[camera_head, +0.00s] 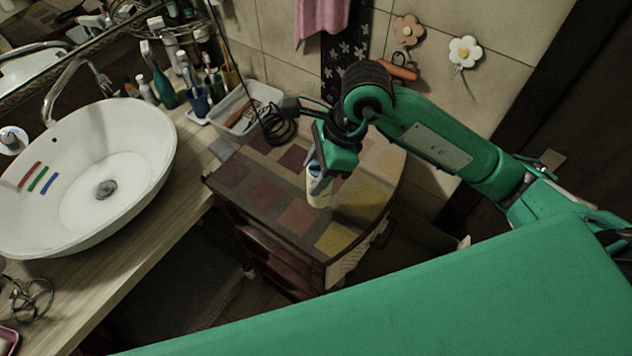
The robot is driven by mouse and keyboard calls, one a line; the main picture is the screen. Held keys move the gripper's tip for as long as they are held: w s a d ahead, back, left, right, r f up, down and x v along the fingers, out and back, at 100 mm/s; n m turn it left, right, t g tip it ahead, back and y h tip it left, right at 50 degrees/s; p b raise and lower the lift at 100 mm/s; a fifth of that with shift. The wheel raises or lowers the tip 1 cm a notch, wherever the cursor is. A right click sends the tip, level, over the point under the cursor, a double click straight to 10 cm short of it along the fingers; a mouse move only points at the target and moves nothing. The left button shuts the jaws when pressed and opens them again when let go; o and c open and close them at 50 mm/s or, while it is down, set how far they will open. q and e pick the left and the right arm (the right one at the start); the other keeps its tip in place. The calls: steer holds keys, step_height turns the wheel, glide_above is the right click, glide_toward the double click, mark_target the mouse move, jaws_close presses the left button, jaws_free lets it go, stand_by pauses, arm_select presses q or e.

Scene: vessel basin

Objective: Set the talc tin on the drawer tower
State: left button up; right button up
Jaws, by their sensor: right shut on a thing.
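The talc tin (318,196) is a small pale cylinder with a blue upper part. My right gripper (320,176) is shut on its upper part, from above, and the tin looks upright. The drawer tower (262,193) is a dark reddish cabinet with a top of coloured square patches. The tin is over the middle of this top. I cannot tell whether its base touches the top or is just above it. The gripper hides part of the tin's upper end. My left gripper is not in view.
A white basin (130,150) stands on the wooden counter (125,250) at the left. A white tray (243,112), a dark coiled cable (279,128) and several bottles are behind, near the tower's back left. The tower's top is mostly clear around the tin.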

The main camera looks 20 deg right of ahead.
step_height(320, 180, down, 2)
steer(key=shift+f, duration=0.1)
step_height(320, 180, down, 4)
steer(key=shift+r+p, duration=0.2)
steer(key=shift+p, duration=0.5)
steer(key=shift+f, duration=0.25)
steer(key=o, duration=1.1)
steer(key=shift+r, duration=0.1)
steer(key=shift+r, duration=0.2)
steer(key=shift+b+v, duration=1.55)
steer(key=shift+v, duration=4.35)
